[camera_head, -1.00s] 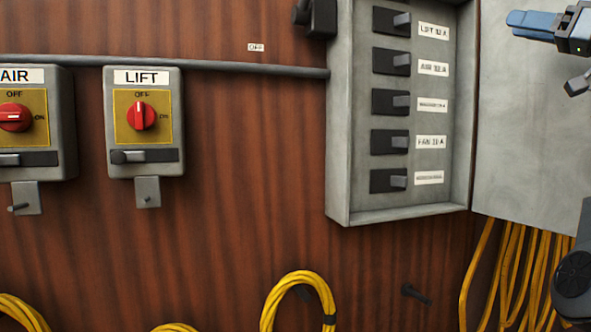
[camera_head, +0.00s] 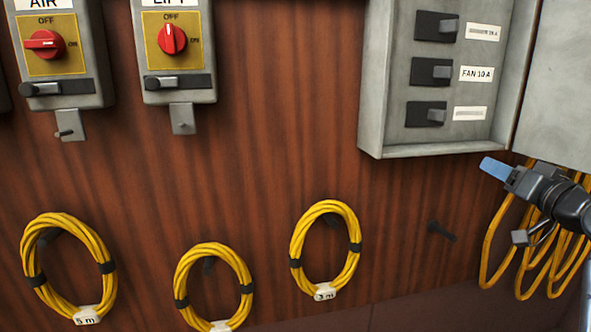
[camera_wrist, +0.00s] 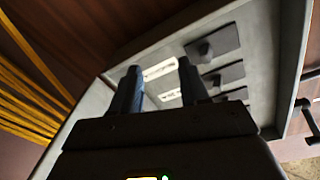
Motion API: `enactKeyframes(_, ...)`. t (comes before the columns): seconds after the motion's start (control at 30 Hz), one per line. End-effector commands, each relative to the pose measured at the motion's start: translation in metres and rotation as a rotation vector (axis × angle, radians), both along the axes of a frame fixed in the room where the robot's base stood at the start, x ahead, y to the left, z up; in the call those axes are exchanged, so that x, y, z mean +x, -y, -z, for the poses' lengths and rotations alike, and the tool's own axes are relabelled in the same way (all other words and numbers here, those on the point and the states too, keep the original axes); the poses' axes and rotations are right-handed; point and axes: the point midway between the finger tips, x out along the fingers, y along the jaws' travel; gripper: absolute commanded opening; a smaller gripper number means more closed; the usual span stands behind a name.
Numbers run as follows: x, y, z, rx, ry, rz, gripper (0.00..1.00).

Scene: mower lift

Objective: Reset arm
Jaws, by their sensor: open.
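My gripper (camera_head: 496,170) is at the right of the head view, just below the lower right part of the open grey breaker box (camera_head: 372,110). It points left and its blue-tipped jaws hold nothing that I can see. In the wrist view my gripper (camera_wrist: 158,82) shows two separate fingers with a gap between them. Beyond them lie the box's black breakers (camera_wrist: 212,45) and white labels, apart from the fingers as far as I can tell.
The AIR switch (camera_head: 45,45) has its red knob sideways; the LIFT switch (camera_head: 172,42) has its knob upright. Coiled yellow cables (camera_head: 325,205) hang on the wooden wall. More yellow cables (camera_head: 492,245) hang below my gripper. The box door (camera_head: 560,110) stands open at right.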

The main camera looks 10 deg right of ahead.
Motion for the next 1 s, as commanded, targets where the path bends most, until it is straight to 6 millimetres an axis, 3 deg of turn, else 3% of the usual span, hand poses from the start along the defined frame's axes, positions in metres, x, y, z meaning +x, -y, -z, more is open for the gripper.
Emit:
enactKeyframes(0.03, -0.007, -0.011, 0.029, 0.001, -0.031, 0.014, 0.45)
enactKeyframes(0.2, -0.037, -0.043, 0.103, -0.011, -0.103, 0.065, 0.45)
enactKeyframes(0.5, -0.116, -0.104, 0.203, -0.068, -0.207, 0.119, 0.45)
enactKeyframes(0.73, -0.191, -0.152, 0.25, -0.132, -0.264, 0.125, 0.45)
enactKeyframes(1.0, -0.285, -0.203, 0.273, -0.209, -0.306, 0.097, 0.45)
